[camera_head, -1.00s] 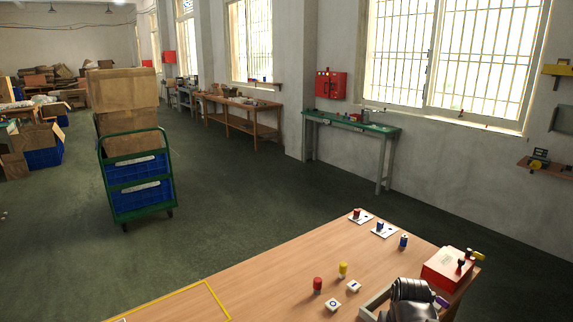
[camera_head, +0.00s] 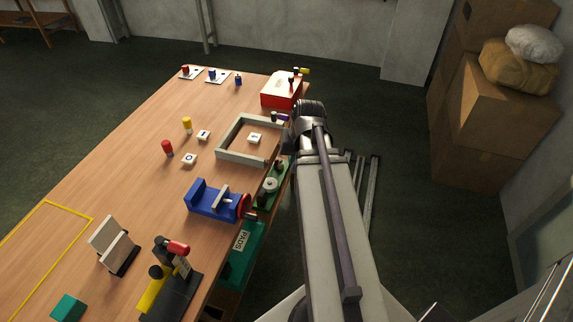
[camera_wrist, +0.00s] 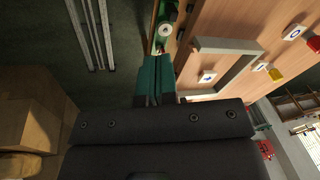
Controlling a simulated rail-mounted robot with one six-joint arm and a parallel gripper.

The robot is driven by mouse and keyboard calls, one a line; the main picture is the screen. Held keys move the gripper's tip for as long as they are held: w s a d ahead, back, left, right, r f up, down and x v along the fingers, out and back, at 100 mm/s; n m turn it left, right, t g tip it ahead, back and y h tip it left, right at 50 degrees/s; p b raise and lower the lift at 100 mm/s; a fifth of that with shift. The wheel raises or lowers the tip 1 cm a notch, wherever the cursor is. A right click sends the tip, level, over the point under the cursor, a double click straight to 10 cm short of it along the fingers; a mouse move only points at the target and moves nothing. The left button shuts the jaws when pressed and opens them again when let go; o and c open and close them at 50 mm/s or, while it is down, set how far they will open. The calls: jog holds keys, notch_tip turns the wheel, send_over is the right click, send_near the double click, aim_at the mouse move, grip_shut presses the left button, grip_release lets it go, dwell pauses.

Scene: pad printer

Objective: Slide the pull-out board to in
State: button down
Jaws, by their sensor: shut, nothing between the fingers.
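The pull-out board looks to be the narrow green board (camera_head: 265,198) at the table's right edge, below the top, with a pale round disc (camera_head: 270,184) on it. It sticks out a little past the edge; part is hidden under the tabletop. In the wrist view the disc (camera_wrist: 165,30) and a strip of green show at the top, beyond the fingertips. My gripper (camera_wrist: 157,58) has teal fingers, shut and empty, apart from the board as far as I can tell. In the head view my arm reaches along the table's right side and hides the fingers.
A green drawer marked PADS (camera_head: 241,256) sits under the same edge. On the table (camera_head: 130,165) are a blue vise-like fixture (camera_head: 213,202), a grey frame (camera_head: 232,132) around a white tile, and a red box (camera_head: 281,91). Cardboard boxes (camera_head: 487,120) stand at the right; floor rails lie beside my arm.

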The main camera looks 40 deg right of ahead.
jog(key=d+f+m+t+b, duration=0.35)
jog(key=d+f, duration=0.35)
jog(key=d, duration=0.4)
jog(key=w+d+r+t+h, duration=0.1)
jog(key=w+r+t, duration=0.1)
jog(key=w+r, duration=0.2)
jog(key=w+a+r+b+x, duration=0.1)
jog(key=a+b+x, duration=0.1)
jog(key=b+x, duration=0.5)
jog(key=shift+x, duration=2.65)
jog(key=shift+w+n+g, duration=0.1)
jog(key=shift+n+g, duration=0.15)
jog(key=shift+w+a+r, duration=0.1)
jog(key=shift+w+a, duration=0.45)
jog(key=shift+w, duration=0.2)
